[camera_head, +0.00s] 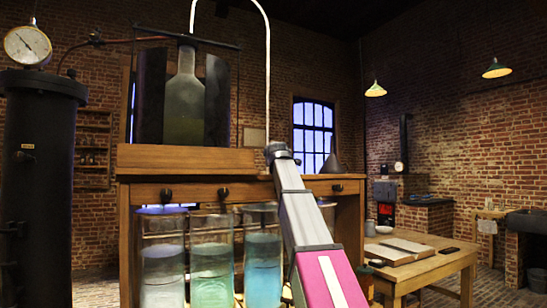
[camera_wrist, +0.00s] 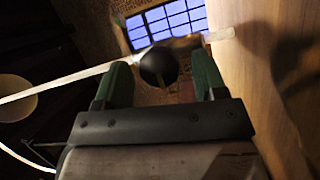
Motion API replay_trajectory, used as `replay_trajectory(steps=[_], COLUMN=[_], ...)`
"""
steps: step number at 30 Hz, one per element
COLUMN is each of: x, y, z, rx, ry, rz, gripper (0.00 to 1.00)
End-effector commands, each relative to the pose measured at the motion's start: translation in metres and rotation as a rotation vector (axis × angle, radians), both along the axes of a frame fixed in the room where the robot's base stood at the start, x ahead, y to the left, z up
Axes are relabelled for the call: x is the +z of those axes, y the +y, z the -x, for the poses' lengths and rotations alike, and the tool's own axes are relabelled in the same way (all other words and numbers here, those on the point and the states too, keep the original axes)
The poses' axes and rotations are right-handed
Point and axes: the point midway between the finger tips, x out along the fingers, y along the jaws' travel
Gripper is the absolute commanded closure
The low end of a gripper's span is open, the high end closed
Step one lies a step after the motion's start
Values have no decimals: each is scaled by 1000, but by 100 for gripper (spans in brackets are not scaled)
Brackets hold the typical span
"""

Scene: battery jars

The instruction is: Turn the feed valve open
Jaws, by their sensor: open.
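In the wrist view, my gripper (camera_wrist: 163,70) has its two green fingers apart. A dark round knob (camera_wrist: 158,66) shows between the fingertips, with a finger on each side and visible gaps. It may be the feed valve's handle; I cannot tell how far ahead it is or how the valve is turned. A pale tube or rod (camera_wrist: 60,83) runs from the left toward the knob. In the head view, the arm's end reaches the bench's upper right side, beneath a white curved tube (camera_head: 266,60). No valve is clearly visible there.
A large flask (camera_head: 184,100) sits above. A dark tank (camera_head: 38,180) with a gauge (camera_head: 27,45) is at left. A low table (camera_head: 440,262) is at right.

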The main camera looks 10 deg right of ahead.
Motion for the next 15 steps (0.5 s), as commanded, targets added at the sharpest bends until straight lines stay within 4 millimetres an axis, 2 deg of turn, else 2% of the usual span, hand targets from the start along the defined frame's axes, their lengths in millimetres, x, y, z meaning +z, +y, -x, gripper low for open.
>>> replay_trajectory(steps=[12, 15], x=[-4, -3], y=[5, 6], z=[75, 89], rx=[0, 0], ry=[0, 0], rz=[0, 1], gripper=[35, 35])
